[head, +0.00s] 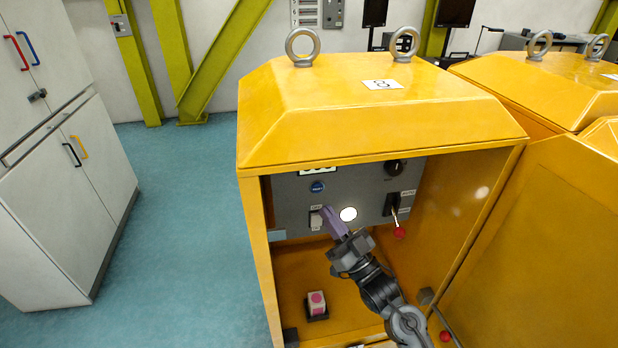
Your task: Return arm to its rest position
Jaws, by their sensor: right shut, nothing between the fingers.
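My right gripper (330,220) is shut and empty, inside the open front of a yellow cabinet (384,113). Its purple fingers are in front of a grey control panel (300,195), right beside a small white switch (316,221). I cannot tell whether the fingers touch the switch or the panel. A lit white round light (348,214) sits just right of the fingers. My right arm reaches in from the lower right. My left gripper is not in view.
The panel also has a blue button (317,187), a black knob (394,168) and a lever with a red ball (399,232). A pink-and-white cube (316,304) stands on the cabinet floor. More yellow cabinets (545,85) stand at the right. Blue floor (180,220) is clear at the left.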

